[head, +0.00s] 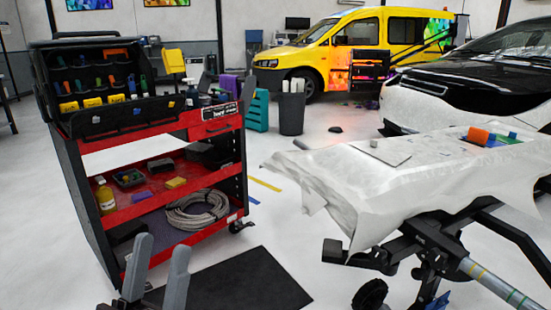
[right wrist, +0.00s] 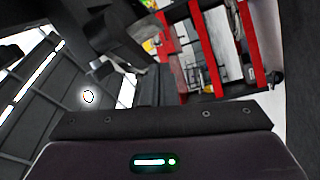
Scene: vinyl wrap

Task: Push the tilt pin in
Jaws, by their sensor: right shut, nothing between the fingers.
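The work table (head: 340,185) at right has a white, creased cover over its top. Its black tilting frame (head: 430,240) shows below the cover, with a dark block (head: 334,250) at its left end. I cannot make out the tilt pin for certain. My left gripper (head: 160,246) is at the bottom left of the head view, its two grey fingers apart with nothing between them. It is in front of the red cart, well left of the table. My right gripper (right wrist: 148,75) is dark and hard to make out in the right wrist view; its fingers are shut and empty.
A red and black tool cart (head: 165,217) stands at left, with a coiled hose (head: 200,213) on its lower shelf. A black mat (head: 245,282) lies on the floor. A grey bin (head: 291,115), yellow van (head: 350,45) and black-and-white car (head: 470,85) stand behind.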

